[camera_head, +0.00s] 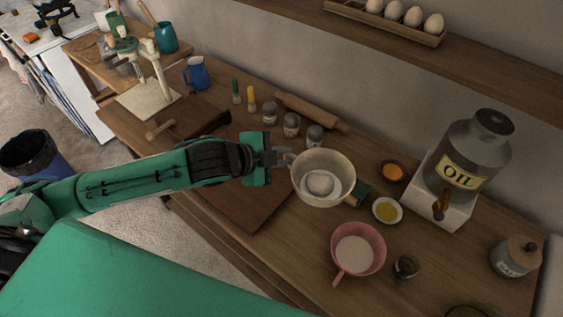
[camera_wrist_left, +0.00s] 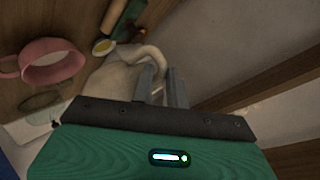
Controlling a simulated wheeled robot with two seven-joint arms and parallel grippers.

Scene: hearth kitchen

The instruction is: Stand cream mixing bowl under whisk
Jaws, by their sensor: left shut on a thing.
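The cream mixing bowl (camera_head: 338,164) is right of centre in the head view, with a pale rounded thing inside. My left gripper (camera_head: 283,158) is shut at the left side of its rim. In the left wrist view the bowl (camera_wrist_left: 108,78) has a curved loop handle near my left gripper's fingers (camera_wrist_left: 163,88); the exact grip is partly hidden. I cannot tell how high the bowl is above the counter. A cream stand with a flat base (camera_head: 147,100) and an upright is at the far left of the counter; its whisk is too small to make out. My right gripper is not in view.
A pink handled bowl (camera_head: 345,236), a yellow dish (camera_head: 387,210), an orange dish (camera_head: 393,172) and an oil dispenser (camera_head: 478,150) are to the right. Several jars (camera_head: 291,126), a rolling pin (camera_head: 312,112) and a blue jug (camera_head: 196,74) line the back. Wooden boards (camera_head: 245,200) lie in front.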

